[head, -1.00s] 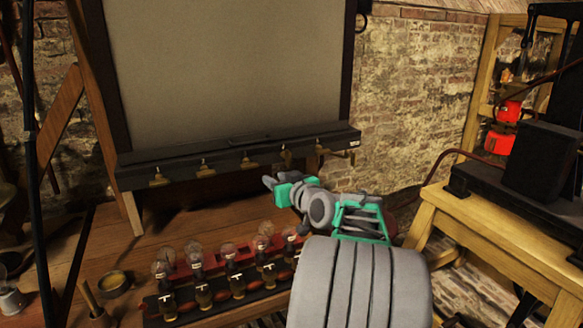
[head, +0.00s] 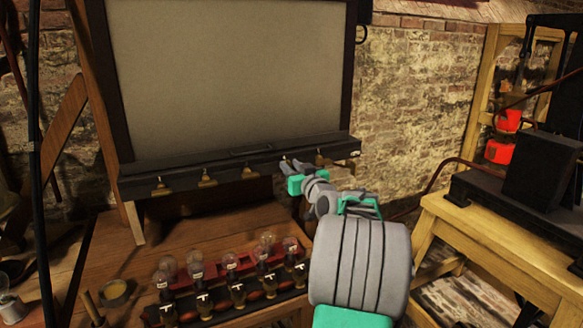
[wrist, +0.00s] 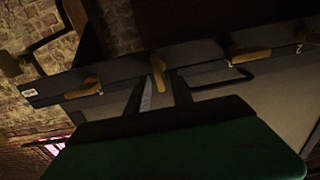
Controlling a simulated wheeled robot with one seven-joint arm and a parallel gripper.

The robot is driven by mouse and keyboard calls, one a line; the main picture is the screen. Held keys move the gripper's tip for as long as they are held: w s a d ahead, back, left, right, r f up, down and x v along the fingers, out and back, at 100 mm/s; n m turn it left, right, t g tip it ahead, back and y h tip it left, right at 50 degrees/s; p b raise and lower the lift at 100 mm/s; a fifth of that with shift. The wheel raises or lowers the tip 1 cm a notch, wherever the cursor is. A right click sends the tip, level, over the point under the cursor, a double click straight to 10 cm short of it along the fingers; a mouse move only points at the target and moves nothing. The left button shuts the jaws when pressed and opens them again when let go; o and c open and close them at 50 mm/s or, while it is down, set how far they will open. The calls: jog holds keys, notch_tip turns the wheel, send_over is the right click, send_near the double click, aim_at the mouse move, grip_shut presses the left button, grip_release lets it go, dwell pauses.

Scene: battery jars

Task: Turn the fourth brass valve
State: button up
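A dark rail (head: 225,165) under the big grey board carries a row of brass valves. The first (head: 162,187), second (head: 207,179), third (head: 250,172) and fifth (head: 322,158) show in the head view. My gripper (head: 293,164) covers most of the fourth there. The wrist view shows the row in reversed order, with the fourth valve's brass handle (wrist: 158,75) between my two dark fingertips (wrist: 160,82). The fingers are apart, with a gap around the handle. I cannot tell whether either finger touches it. The fifth (wrist: 82,88) and third (wrist: 250,55) are on either side.
A wooden bench below holds a rack of glass jars (head: 238,288) and a small round bowl (head: 116,293). A yellow wooden table (head: 480,235) with black apparatus stands at the right. A wooden post (head: 118,150) stands left of the board.

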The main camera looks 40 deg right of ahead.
grip_shut()
jog(key=shift+m, duration=0.4)
jog(key=m+p, duration=0.1)
jog(key=m, duration=1)
jog(key=d+f+m+p, duration=0.1)
jog(key=m, duration=0.5)
jog(key=shift+s+d+f+p, duration=0.1)
jog(key=shift+s+p, duration=0.1)
jog(key=shift+p, duration=0.1)
jog(key=shift+f, duration=0.1)
dwell(0.4)
jog(key=shift+o, duration=0.9)
grip_release()
